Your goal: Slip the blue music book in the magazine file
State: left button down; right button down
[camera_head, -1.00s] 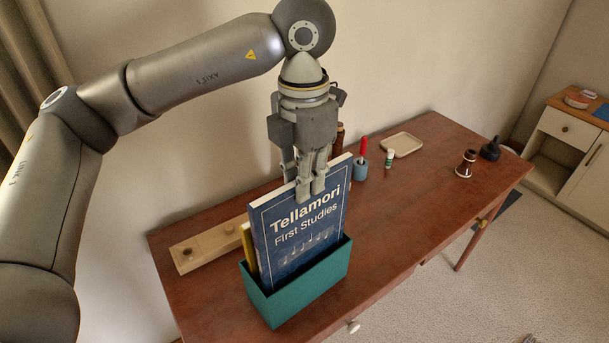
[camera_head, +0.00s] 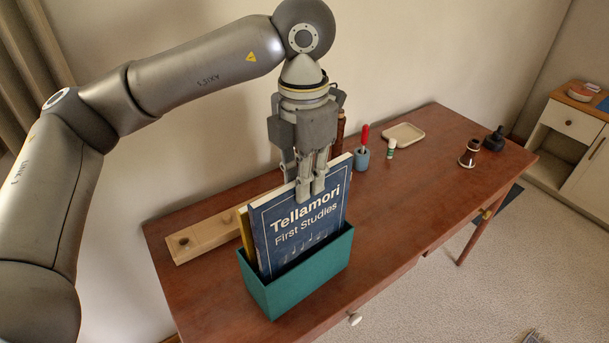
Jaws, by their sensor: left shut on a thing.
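The blue music book (camera_head: 300,222), titled "Tellamori First Studies", stands upright with its lower part inside the green magazine file (camera_head: 300,285). The file hides the book's lower edge. My left gripper (camera_head: 311,190) is above the file, pointing down, and is shut on the book's top edge. A yellow book (camera_head: 246,232) stands behind the blue one in the same file, mostly hidden. My right gripper is not in view.
The file stands on a brown wooden desk (camera_head: 420,190). A wooden block (camera_head: 205,236) lies behind it at left. A blue cup with a red-handled tool (camera_head: 361,160), a small green-and-white bottle (camera_head: 391,149), a cream tray (camera_head: 403,134) and dark pieces (camera_head: 469,153) stand farther right.

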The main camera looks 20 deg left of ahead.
pick_arm(q)
jog(key=shift+f+b, duration=2.2)
jog(key=shift+f, duration=0.45)
jog(key=c, duration=1.4)
grip_release()
jog(key=shift+o, duration=0.2)
notch_tip(320, 180, up, 12)
